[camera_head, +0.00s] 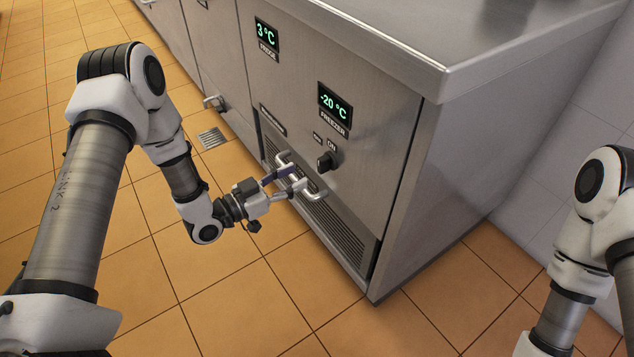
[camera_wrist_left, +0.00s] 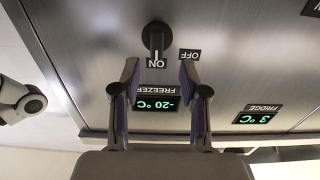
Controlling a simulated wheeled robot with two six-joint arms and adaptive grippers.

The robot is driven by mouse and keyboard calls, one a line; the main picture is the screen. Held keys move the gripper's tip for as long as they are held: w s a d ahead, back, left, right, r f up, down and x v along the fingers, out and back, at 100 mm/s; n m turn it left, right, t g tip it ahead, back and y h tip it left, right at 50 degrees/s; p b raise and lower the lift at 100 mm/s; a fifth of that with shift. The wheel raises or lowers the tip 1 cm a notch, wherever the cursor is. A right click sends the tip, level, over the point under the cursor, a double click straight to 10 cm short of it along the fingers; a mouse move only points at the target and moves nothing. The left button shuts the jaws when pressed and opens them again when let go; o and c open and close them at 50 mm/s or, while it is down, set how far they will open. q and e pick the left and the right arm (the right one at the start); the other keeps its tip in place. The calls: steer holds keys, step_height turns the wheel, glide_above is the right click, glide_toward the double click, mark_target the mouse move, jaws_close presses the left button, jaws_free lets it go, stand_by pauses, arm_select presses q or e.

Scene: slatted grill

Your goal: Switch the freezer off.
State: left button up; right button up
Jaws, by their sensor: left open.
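The freezer control is a dark rotary knob (camera_head: 327,161) on the steel front panel, below the green -20 °C freezer display (camera_head: 334,102). In the left wrist view, which is upside down, the knob (camera_wrist_left: 157,37) lines up with the ON label (camera_wrist_left: 157,63). The OFF label (camera_wrist_left: 189,55) is beside it. My left gripper (camera_head: 298,176) is open and empty, just below and left of the knob in the head view. In the wrist view its spread fingers (camera_wrist_left: 159,70) flank the ON label, with the knob beyond their tips. No contact shows. My right gripper is out of view.
The fridge display (camera_head: 267,36) reads 3 °C, left of the freezer display. A vent grille (camera_head: 345,243) lies low on the cabinet under the knob. A steel countertop (camera_head: 480,30) overhangs the panel. Tiled floor in front is clear, with a small drain (camera_head: 212,137).

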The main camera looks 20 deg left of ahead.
mark_target(319, 165)
arm_select(q)
steer(key=b+x, duration=0.1)
steer(key=x, duration=0.5)
steer(key=shift+d+r+b, duration=0.1)
steer(key=shift+d+b, duration=0.1)
steer(key=shift+b, duration=0.1)
steer(key=shift+w+d+r, duration=0.1)
steer(key=shift+w+d, duration=0.15)
steer(key=shift+w, duration=0.1)
jaws_close()
